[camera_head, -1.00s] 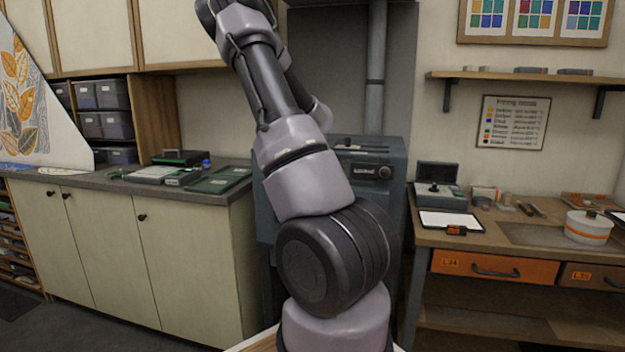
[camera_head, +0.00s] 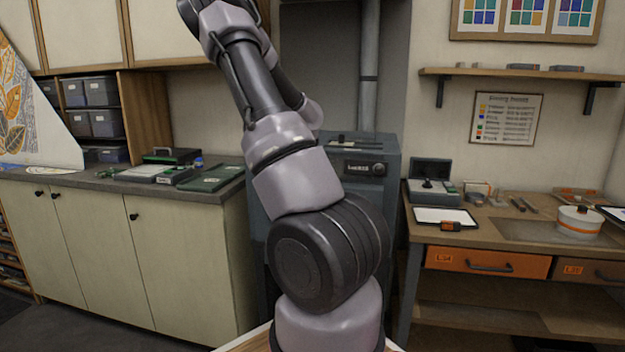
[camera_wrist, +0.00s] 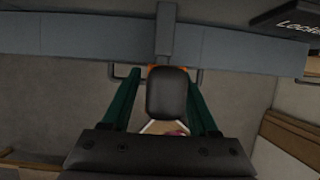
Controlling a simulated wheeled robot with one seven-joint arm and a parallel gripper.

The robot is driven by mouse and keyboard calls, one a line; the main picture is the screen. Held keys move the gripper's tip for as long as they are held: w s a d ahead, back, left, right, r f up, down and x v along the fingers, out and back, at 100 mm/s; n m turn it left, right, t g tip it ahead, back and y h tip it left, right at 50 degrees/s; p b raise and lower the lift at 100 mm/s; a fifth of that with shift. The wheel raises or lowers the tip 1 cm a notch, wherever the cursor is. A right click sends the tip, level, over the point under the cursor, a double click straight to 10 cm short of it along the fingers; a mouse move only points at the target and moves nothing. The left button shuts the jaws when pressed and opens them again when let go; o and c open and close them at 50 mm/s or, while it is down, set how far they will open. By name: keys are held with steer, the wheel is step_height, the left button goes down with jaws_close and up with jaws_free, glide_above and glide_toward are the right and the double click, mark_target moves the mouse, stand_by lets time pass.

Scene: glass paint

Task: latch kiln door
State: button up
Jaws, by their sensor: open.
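The kiln (camera_head: 388,200) is a blue-grey cabinet with a dark control strip on its upper front, in the head view. My arm stands in front of it and hides most of its front, so I cannot make out the door's state or its latch there. My gripper (camera_wrist: 161,72) shows in the wrist view with two dark green fingers spread apart. A dark rounded block (camera_wrist: 167,95) shows between the fingers, with orange at its top corners. I cannot tell whether it is the latch handle or whether the fingers touch it. My gripper is outside the head view.
A blue-grey bar (camera_wrist: 70,37) crosses the wrist view, with a dark lettered plate (camera_wrist: 290,20) at its upper right. A counter (camera_head: 100,181) with green trays (camera_head: 213,178) stands left of the kiln.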

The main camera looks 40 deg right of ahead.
steer(key=v, duration=1)
steer(key=shift+r, duration=0.35)
steer(key=shift+s+a, duration=0.1)
steer(key=shift+a, duration=0.05)
steer(key=s+a+r+n+t+y, duration=0.1)
steer(key=s+a+r+n+y, duration=0.15)
steer(key=a+n, duration=0.7)
steer(key=s+a+r+n+t+y, duration=0.15)
steer(key=a+n+y, duration=0.25)
steer(key=a+n, duration=0.55)
steer(key=s+a+r+n+t, duration=0.1)
steer(key=s+a+r+n, duration=0.3)
steer(key=s+a+n, duration=0.3)
steer(key=s+a+r+n+t, duration=0.1)
steer(key=s+a+r+n, duration=0.3)
steer(key=n, duration=1.2)
steer(key=shift+s+a+r+h, duration=0.3)
steer(key=shift+s+a+h, duration=0.15)
steer(key=shift+s+a, duration=1.8)
steer(key=shift+w+a, duration=0.15)
